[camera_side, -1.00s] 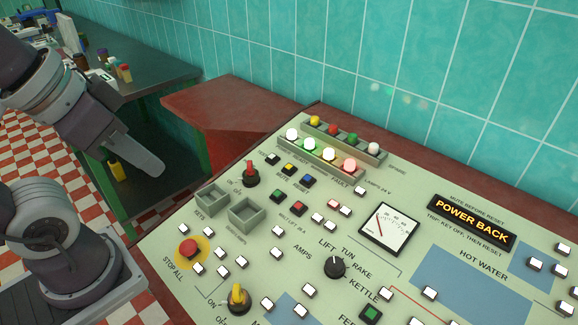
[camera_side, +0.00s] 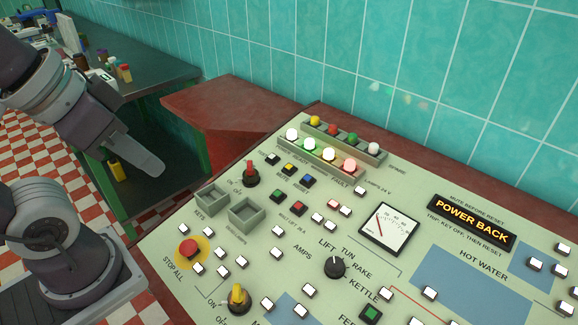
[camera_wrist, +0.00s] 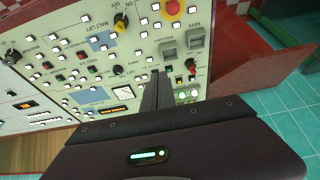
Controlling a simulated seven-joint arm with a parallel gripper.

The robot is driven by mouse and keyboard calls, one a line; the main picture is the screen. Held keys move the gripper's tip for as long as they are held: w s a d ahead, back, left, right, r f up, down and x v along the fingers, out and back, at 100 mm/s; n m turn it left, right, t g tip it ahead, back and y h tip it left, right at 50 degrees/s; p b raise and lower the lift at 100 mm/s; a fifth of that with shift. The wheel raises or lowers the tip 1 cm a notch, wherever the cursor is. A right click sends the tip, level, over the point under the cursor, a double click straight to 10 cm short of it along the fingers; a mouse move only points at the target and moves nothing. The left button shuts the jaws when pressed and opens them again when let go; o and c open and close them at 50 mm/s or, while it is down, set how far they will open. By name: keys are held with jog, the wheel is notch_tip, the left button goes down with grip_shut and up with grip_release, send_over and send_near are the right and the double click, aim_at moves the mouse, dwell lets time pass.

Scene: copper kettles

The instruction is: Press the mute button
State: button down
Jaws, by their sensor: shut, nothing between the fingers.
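The control panel (camera_side: 220,284) is a pale green sloping board with many buttons, switches and lamps. Near its upper left edge, a black button (camera_side: 272,159), a yellow button (camera_side: 289,169) and a blue button (camera_side: 308,181) stand in a row. Their small labels are too blurred to tell surely which one is mute. My gripper (camera_side: 154,167) is shut and empty, in the air left of the panel and apart from it. In the wrist view, the shut fingers (camera_wrist: 156,80) show in front of the panel and hide part of it.
A row of glowing lamps (camera_side: 292,134) stands behind the buttons. A red-knobbed switch (camera_side: 251,172), grey open boxes (camera_side: 246,211) and a red stop button (camera_side: 188,248) lie nearby. A sign (camera_side: 471,221) reads "POWER BACK". A teal tiled wall (camera_side: 400,90) rises behind.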

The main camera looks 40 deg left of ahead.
jog(key=shift+w, duration=0.1)
jog(key=n+t+h, duration=0.3)
jog(key=n+t, duration=0.2)
send_over(289, 168)
jog(key=s, duration=0.3)
notch_tip(289, 168, down, 12)
jog(key=shift+s+a+r, duration=0.15)
jog(key=shift+a+r, duration=0.05)
jog(key=shift+a, duration=0.15)
jog(key=f, duration=0.3)
jog(key=w+f, duration=0.1)
jog(key=f, duration=0.4)
jog(key=shift+w+f, duration=0.3)
jog(key=shift+w, duration=0.1)
